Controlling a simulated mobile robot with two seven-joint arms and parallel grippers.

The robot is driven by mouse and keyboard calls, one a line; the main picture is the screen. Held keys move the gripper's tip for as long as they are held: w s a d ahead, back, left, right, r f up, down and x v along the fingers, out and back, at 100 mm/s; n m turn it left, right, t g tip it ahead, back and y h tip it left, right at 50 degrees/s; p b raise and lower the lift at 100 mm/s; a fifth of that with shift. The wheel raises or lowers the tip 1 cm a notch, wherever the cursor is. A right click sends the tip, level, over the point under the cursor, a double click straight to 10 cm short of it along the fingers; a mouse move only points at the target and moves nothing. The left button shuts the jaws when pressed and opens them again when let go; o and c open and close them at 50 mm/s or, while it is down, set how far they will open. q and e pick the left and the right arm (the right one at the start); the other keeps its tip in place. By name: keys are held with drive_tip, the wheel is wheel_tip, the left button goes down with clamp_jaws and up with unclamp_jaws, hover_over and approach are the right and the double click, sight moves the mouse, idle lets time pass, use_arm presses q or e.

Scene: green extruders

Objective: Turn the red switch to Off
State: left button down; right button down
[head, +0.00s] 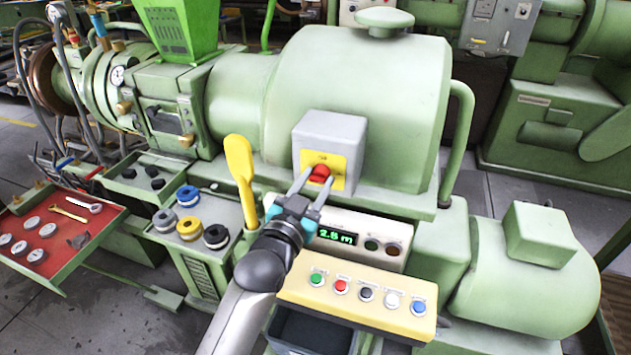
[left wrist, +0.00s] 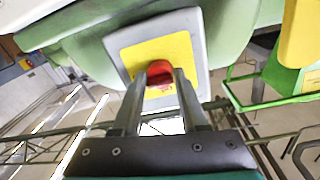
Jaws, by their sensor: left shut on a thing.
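The red switch (head: 320,172) sits on a yellow plate (head: 337,163) on the front of a grey box (head: 330,131), which is fixed to the green extruder (head: 350,85). My left gripper (head: 308,181) reaches up to the switch and is shut on it. In the left wrist view the red switch (left wrist: 160,72) shows between the two fingertips (left wrist: 163,78), in front of the yellow plate (left wrist: 150,58). The fingers hide part of the switch and plate, and I cannot read which position it points to. My right gripper is not in view.
A yellow lever (head: 240,170) stands left of my left arm. A yellow panel of coloured buttons (head: 355,295) and a green display (head: 337,237) lie right of and below the gripper. A red tool tray (head: 60,225) is at far left.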

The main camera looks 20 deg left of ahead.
use_arm(q)
drive_tip(key=shift+r, duration=0.1)
drive_tip(key=n+p, duration=0.3)
drive_tip(key=n, duration=0.1)
drive_tip(key=n+p, duration=0.2)
drive_tip(key=n, duration=0.5)
drive_tip(key=n+p, duration=0.1)
drive_tip(key=n, duration=0.1)
drive_tip(key=shift+n+t+y, duration=0.3)
drive_tip(key=shift+n, duration=2.4)
drive_tip(key=shift+f, duration=0.2)
drive_tip(key=shift+c, duration=2.3)
unclamp_jaws()
